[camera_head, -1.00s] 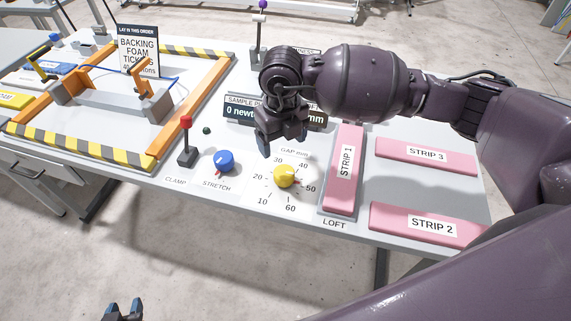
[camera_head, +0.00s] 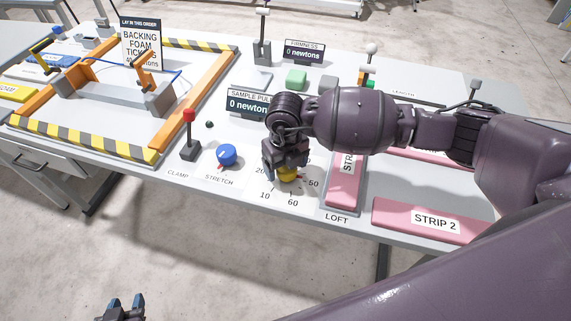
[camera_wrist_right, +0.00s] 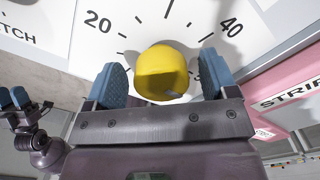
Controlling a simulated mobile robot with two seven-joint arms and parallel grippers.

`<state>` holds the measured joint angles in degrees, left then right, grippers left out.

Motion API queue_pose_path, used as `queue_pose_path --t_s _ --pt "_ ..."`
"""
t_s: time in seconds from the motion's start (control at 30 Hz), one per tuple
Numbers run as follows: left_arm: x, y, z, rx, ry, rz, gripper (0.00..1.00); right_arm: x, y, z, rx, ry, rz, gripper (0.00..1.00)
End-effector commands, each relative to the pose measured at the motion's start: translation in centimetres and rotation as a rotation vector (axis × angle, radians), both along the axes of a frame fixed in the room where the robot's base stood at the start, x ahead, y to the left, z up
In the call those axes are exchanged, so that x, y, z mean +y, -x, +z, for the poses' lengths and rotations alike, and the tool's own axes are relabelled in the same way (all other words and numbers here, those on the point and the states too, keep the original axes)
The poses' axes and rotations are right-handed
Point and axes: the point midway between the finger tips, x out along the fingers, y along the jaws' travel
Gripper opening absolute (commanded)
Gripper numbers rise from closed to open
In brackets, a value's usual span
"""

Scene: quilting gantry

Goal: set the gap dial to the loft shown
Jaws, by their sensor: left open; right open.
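The yellow gap dial (camera_head: 288,174) sits on a white plate with numbers from 10 to 60. In the right wrist view the dial (camera_wrist_right: 162,72) lies between the two blue finger pads of my right gripper (camera_wrist_right: 160,80), with a gap on each side. In the head view my right gripper (camera_head: 285,162) is over the dial and hides much of it and its pointer. My left gripper (camera_head: 123,308) is open and empty at the bottom edge, away from the table. The LOFT sign (camera_head: 337,218) is below a pink strip (camera_head: 343,190); no loft reading is legible there.
The blue stretch dial (camera_head: 227,155) and the red-topped clamp lever (camera_head: 189,135) stand left of the gap dial. A pink block marked STRIP 2 (camera_head: 425,221) lies to the right. The sample display (camera_head: 249,103) is partly hidden by my arm.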

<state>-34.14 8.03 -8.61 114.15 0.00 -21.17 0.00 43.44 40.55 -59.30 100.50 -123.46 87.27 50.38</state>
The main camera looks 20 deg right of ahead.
Motion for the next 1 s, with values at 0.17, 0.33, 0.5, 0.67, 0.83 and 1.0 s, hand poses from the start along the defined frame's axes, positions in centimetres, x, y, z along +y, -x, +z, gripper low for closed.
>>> queue_pose_path --t_s 0.17,0.33,0.5,0.67,0.83,1.0 --pt "0.0 0.01 -0.03 0.0 0.0 0.0 0.43 0.0 0.0 -0.13 0.0 0.0 0.0 0.79" --pt "0.02 0.1 -0.12 0.003 0.0 0.0 0.43 -0.01 0.01 -0.12 0.0 0.0 0.0 0.7" --pt "0.1 0.36 -0.26 0.008 -0.002 0.001 0.43 -0.02 0.01 -0.11 0.0 0.0 0.0 0.44" --pt "0.17 0.64 -0.41 0.013 -0.002 0.002 0.43 -0.02 0.0 -0.1 0.0 0.0 0.001 0.3" --pt "0.18 0.67 -0.54 0.015 -0.002 0.002 0.43 -0.01 -0.01 -0.12 0.0 0.0 0.019 0.3" --pt "0.17 0.67 -0.86 0.016 -0.002 0.002 0.43 -0.02 0.0 -0.19 0.0 0.001 0.083 0.3"
